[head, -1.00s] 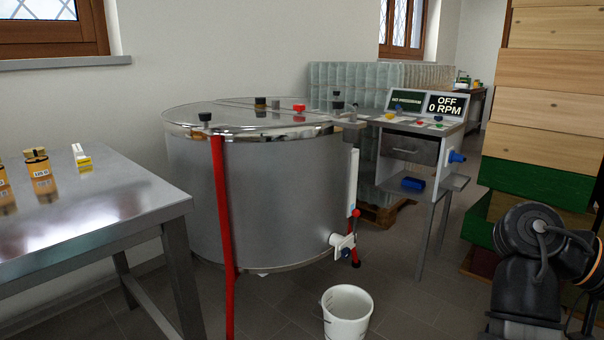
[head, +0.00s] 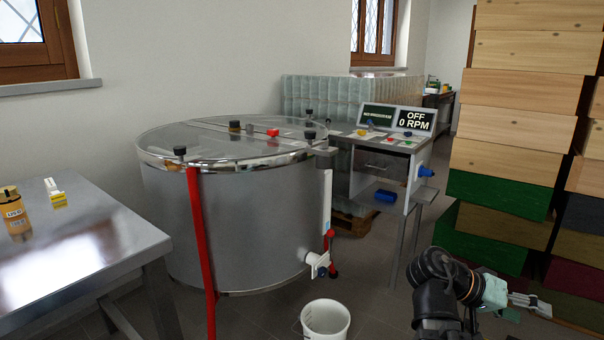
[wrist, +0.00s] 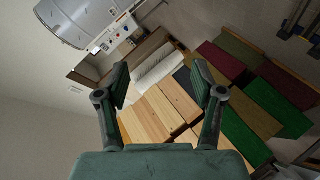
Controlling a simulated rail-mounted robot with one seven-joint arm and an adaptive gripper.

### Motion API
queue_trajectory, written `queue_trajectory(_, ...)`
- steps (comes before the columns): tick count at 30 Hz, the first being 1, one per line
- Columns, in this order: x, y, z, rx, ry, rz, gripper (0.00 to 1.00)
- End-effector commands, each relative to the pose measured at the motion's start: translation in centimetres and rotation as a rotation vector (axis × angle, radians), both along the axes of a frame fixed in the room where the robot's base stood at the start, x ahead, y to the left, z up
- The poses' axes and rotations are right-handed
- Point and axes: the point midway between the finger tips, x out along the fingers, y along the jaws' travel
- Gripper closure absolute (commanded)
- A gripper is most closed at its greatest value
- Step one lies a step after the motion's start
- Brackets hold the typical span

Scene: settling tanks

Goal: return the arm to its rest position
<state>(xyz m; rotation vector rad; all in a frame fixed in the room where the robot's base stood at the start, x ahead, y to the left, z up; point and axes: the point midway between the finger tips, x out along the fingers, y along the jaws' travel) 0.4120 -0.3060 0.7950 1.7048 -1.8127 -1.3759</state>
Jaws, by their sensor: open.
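My gripper (wrist: 160,88) shows in the wrist view with its two dark fingers spread wide apart and nothing between them. In the head view my gripper (head: 532,303) is at the lower right, at the end of my folded arm, pointing right. It is in front of the stacked hive boxes (head: 500,212), apart from them as far as I can tell. The wrist view is tilted and looks toward wooden, green and red boxes (wrist: 160,115) from a distance.
A steel drum (head: 235,220) with red legs stands left of centre, with a white bucket (head: 326,318) below its valve. A control stand (head: 385,160) reads OFF, 0 RPM. A steel table (head: 80,240) is at the left. Grey floor (head: 375,300) lies open between bucket and arm.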

Motion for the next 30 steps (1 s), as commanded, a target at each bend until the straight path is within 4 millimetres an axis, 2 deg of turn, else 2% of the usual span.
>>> queue_trajectory(1,1.1,0.3,-0.6,0.034,0.033,0.033,0.32)
queue_trajectory(6,4.1,1.7,-5.4,0.159,0.126,0.139,0.32)
queue_trajectory(12,6.1,4.2,-11.2,0.309,0.228,0.247,0.32)
queue_trajectory(15,6.5,5.7,-14.1,0.387,0.277,0.294,0.32)
queue_trajectory(23,5.6,10.3,-21.4,0.596,0.39,0.392,0.32)
queue_trajectory(30,2.4,15.2,-27.1,0.791,0.481,0.447,0.32)
